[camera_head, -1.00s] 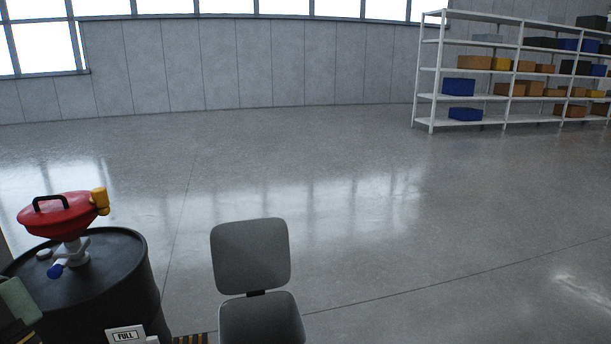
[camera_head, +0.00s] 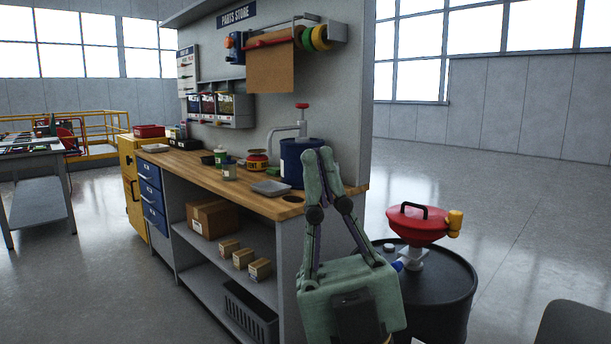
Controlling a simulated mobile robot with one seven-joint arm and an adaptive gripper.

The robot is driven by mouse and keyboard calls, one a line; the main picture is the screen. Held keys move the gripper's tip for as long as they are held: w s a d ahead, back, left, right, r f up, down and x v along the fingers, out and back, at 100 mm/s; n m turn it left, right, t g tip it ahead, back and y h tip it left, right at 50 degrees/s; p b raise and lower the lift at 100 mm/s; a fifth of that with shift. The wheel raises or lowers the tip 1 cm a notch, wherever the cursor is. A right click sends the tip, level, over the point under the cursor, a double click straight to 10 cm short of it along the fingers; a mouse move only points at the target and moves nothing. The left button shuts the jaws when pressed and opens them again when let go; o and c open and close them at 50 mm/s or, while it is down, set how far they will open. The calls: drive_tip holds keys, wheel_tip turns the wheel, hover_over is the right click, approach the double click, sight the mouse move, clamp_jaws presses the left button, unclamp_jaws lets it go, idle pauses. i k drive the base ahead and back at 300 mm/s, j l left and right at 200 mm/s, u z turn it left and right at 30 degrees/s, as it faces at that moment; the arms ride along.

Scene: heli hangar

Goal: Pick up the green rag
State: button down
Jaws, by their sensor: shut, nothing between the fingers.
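I cannot make out a green rag for sure in the head view. A small green item (camera_head: 221,155) stands on the wooden workbench (camera_head: 185,172), too small to identify. My gripper (camera_head: 318,160) is pale green and points upward in front of the bench's right end. Its two fingers come together at the tips, shut with nothing held. It covers part of the blue drum on the bench.
A blue drum (camera_head: 290,165) with a pump, a grey tray (camera_head: 270,188) and several cans stand on the bench. A black barrel (camera_head: 440,285) with a red funnel (camera_head: 417,226) stands right of my gripper. A table (camera_head: 38,200) is at left. Open floor lies between.

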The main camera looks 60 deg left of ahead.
sight(274, 171)
drive_tip(key=u, duration=2.1)
drive_tip(key=i+j+z, duration=0.2)
drive_tip(key=i+j, duration=1.1)
drive_tip(key=i, duration=0.05)
